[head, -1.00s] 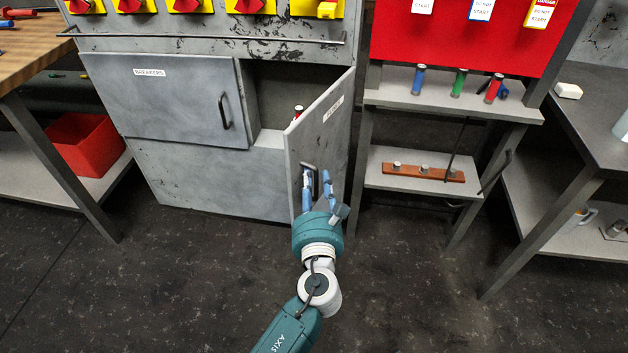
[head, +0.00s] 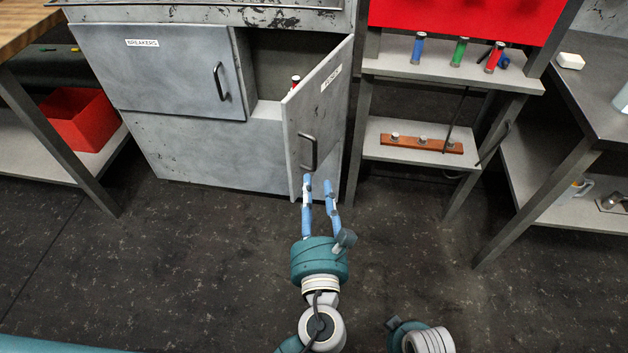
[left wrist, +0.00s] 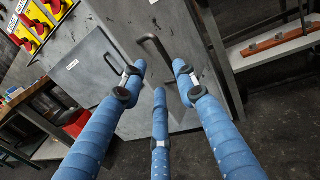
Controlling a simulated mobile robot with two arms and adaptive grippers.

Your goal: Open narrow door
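The narrow door (head: 320,115) on the right of the grey cabinet stands part open, swung outward, with a dark handle (head: 308,152) on its face. The handle also shows in the left wrist view (left wrist: 154,56). My left gripper (head: 319,180) is open and empty, its blue fingers just below and in front of the handle, apart from it. In the left wrist view the fingers (left wrist: 158,80) are spread with the handle beyond them. A red cylinder (head: 295,81) shows inside the opening, mostly hidden by the door. A part of my right arm shows at the bottom; its fingers are out of view.
The wider BREAKERS door (head: 165,75) is shut beside the opening. A shelf (head: 400,88) with coloured cylinders stands right of the cabinet, with a worktable (head: 600,110) farther right. A red bin (head: 85,122) sits at left. The floor in front is clear.

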